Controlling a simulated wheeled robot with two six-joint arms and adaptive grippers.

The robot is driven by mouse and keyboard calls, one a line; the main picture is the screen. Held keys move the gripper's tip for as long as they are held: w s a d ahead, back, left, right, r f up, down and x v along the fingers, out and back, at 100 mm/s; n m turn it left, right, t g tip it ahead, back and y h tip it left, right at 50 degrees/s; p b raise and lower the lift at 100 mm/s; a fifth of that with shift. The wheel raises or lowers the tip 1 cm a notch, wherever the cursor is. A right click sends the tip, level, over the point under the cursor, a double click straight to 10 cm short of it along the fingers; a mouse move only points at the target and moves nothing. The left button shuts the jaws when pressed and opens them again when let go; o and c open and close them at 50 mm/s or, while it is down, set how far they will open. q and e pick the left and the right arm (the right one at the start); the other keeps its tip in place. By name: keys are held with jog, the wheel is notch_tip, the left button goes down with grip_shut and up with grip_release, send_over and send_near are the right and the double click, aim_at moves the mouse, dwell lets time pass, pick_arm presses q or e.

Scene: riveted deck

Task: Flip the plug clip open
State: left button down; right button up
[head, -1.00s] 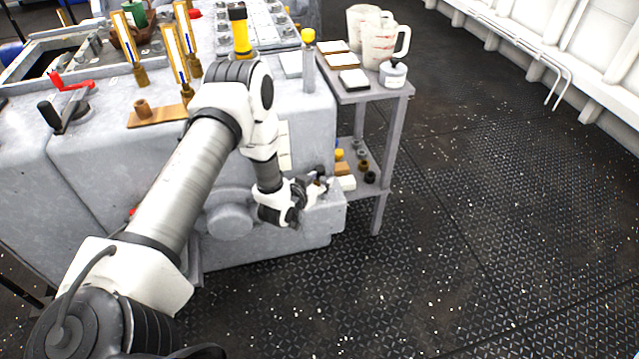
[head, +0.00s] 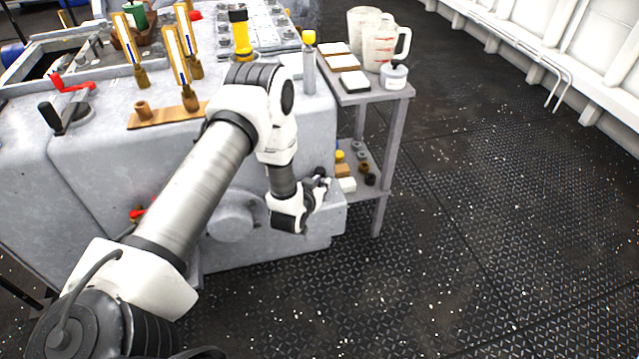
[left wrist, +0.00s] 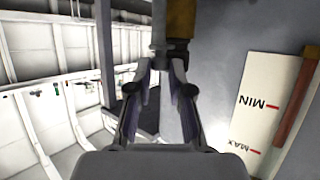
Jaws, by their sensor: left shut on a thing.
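My left gripper (head: 321,182) is at the lower right corner of the grey machine (head: 90,160) in the head view. In the left wrist view the left gripper (left wrist: 166,75) has its two fingers closed on a narrow grey piece, apparently the plug clip (left wrist: 166,115), which shows between them. A brown-gold cylindrical fitting (left wrist: 181,18) sits just beyond the fingertips, on a grey surface. How far the clip is turned cannot be told. In the head view the gripper hides the clip. My right gripper is out of view.
A level plate marked MIN and MAX (left wrist: 262,105) is on the right in the left wrist view. A grey two-level stand (head: 388,100) with a jug (head: 383,45) and small parts stands right of the machine. The dark deck (head: 480,230) to the right is clear.

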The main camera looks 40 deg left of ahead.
pick_arm(q)
jog(key=n+g+y, duration=0.1)
jog(key=n+y, duration=0.1)
jog(key=d+n+g+y+b, duration=0.1)
jog(key=n+y, duration=0.2)
jog(key=shift+w+y, duration=0.2)
jog(key=shift+y, duration=0.1)
jog(key=n+g+y, duration=0.1)
jog(key=n+g+y+b, duration=0.1)
jog(key=n+g, duration=0.1)
jog(key=n+g+y, duration=0.1)
jog(key=shift+w+d+n, duration=0.3)
jog(key=shift+w+d+f+n+g+y+b, duration=0.1)
jog(key=shift+n+g+y+b, duration=0.2)
jog(key=shift+n+g+b, duration=0.25)
jog(key=shift+f+n+g+y+b, duration=0.1)
jog(key=shift+n+g+y+b, duration=0.2)
jog(key=shift+n+g, duration=0.25)
jog(key=n+g+b, duration=0.2)
jog(key=g, duration=0.1)
jog(key=shift+w+y, duration=0.2)
jog(key=shift+y, duration=0.1)
jog(key=shift+w+r+n+g+b, duration=0.1)
jog(key=shift+n+g+b, duration=0.8)
jog(key=shift+g+b, duration=0.1)
jog(key=shift+r+n+g+b, duration=0.1)
jog(key=shift+n+g+b, duration=0.2)
jog(key=shift+n+g, duration=0.15)
jog(key=shift+r, duration=0.1)
